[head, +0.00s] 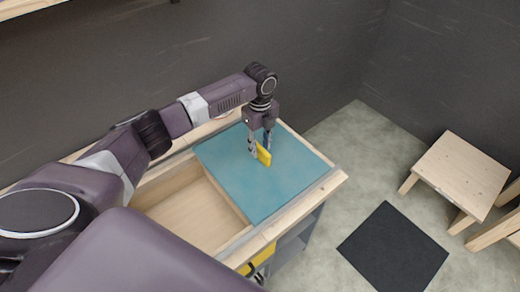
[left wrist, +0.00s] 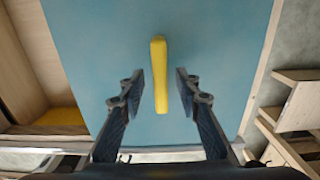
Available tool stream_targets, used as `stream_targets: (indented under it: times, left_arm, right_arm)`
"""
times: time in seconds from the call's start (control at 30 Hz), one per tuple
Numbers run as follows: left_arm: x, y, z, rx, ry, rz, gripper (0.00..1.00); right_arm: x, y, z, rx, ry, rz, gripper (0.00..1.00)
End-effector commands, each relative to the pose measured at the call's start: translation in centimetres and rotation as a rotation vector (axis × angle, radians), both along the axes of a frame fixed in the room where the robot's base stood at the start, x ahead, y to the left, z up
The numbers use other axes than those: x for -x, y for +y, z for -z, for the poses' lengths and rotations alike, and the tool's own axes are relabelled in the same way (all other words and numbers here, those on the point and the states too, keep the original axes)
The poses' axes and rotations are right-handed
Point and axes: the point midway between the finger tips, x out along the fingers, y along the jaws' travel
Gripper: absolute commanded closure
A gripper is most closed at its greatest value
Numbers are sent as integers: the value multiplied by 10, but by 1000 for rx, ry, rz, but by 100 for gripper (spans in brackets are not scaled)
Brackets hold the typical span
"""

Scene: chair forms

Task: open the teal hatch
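The teal hatch (head: 235,185) is a flat panel lying level in the top of a wooden cabinet, over its right part. It also fills much of the left wrist view (left wrist: 95,45). A yellow bar handle (head: 264,155) stands up from it. My left gripper (head: 260,148) points down at the handle. In the left wrist view, its fingers are apart, one on each side of the yellow handle (left wrist: 160,100), with a gap on both sides. My right gripper cannot be made out.
An open wooden compartment (head: 190,215) lies left of the hatch, and a wooden frame (head: 325,187) borders the hatch's right side. Dark walls stand behind. A wooden stool (head: 462,172) and a black mat (head: 393,248) are on the floor at right.

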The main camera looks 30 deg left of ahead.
Motion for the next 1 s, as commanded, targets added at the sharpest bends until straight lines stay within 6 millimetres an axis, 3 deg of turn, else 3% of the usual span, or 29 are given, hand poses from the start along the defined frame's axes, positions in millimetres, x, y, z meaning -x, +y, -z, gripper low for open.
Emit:
stream_targets:
  times: [0.2,0.43,0.6,1.0]
  left_arm:
    - [-1,0,-50,1,-6,0,70]
    - [-1,0,-87,0,-3,1,70]
    - [0,0,-98,1,-2,0,70]
    - [0,0,-98,1,-2,0,70]
  right_arm:
    - [1,1,0,-1,2,1,60]
    - [2,1,0,-2,2,1,60]
    - [2,1,0,-2,2,1,60]
    - [2,1,0,-2,2,1,60]
